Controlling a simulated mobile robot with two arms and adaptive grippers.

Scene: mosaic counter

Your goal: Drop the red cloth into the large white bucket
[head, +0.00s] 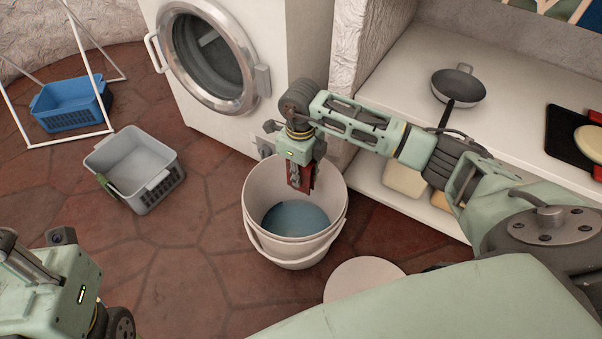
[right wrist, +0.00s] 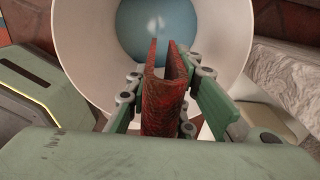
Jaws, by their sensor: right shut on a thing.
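The red cloth (head: 301,177) hangs folded from my right gripper (head: 303,172) in the head view, over the opening of the large white bucket (head: 263,222). In the right wrist view the cloth (right wrist: 164,103) is pinched between the fingers of my right gripper (right wrist: 166,95), with the bucket's white inner wall (right wrist: 225,35) behind it. The bucket stands on the floor and has blue water (head: 295,218) at its bottom. Part of my left arm shows at the lower left of the head view; its fingers are not visible.
A white washing machine (head: 262,125) stands behind the bucket. A grey basket (head: 150,190) and a blue basket (head: 70,105) are on the floor at left. A white round lid (head: 364,278) lies right of the bucket. A counter (head: 400,75) with a pan (head: 459,86) is at right.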

